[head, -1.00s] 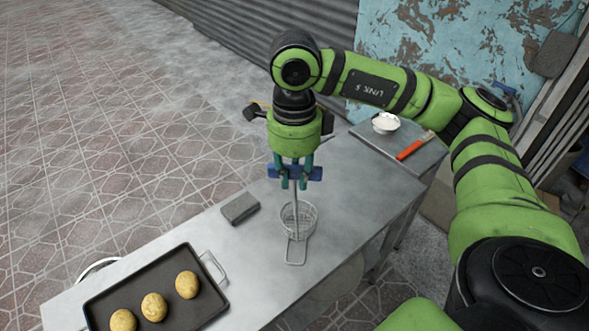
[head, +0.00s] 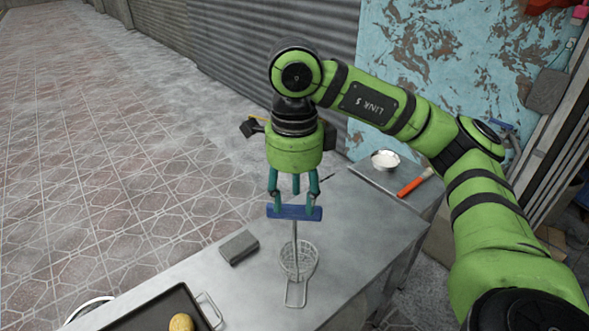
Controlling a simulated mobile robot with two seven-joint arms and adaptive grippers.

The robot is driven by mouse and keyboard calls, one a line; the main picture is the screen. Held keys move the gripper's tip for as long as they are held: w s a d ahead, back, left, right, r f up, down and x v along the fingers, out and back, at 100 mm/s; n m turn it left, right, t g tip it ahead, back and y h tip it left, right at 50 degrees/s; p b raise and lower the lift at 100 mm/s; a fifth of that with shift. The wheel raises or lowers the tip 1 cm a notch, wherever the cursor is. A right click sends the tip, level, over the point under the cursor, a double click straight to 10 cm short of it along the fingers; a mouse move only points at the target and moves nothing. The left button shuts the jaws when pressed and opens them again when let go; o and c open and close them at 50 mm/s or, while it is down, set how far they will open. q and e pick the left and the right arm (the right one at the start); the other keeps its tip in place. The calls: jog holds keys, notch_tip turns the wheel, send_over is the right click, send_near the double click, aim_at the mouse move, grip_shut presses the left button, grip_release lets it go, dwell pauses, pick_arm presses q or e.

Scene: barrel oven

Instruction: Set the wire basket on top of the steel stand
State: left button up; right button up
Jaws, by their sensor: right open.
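The wire basket (head: 299,265) stands on the steel table, with a wire loop at its near side. A thin upright rod rises at the basket to a blue crossbar (head: 294,212); I cannot tell whether the rod is fixed to the basket. My right gripper (head: 294,203) is above the basket, pointing down. It is open, with its teal fingertips around or just above the blue bar; contact is unclear. A steel stand (head: 408,213) appears at the back right, carrying a white bowl and a red-handled tool. My left gripper is out of view.
A grey block (head: 239,247) lies left of the basket. A black tray (head: 160,312) with a round bun is at the bottom left. The white bowl (head: 385,160) and red-handled tool (head: 411,187) occupy the stand's top. The steel table (head: 372,240) is bare right of the basket.

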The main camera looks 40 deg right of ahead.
notch_tip(320, 180, up, 8)
jog(key=p, duration=0.1)
jog(key=shift+f, duration=0.15)
dwell(0.5)
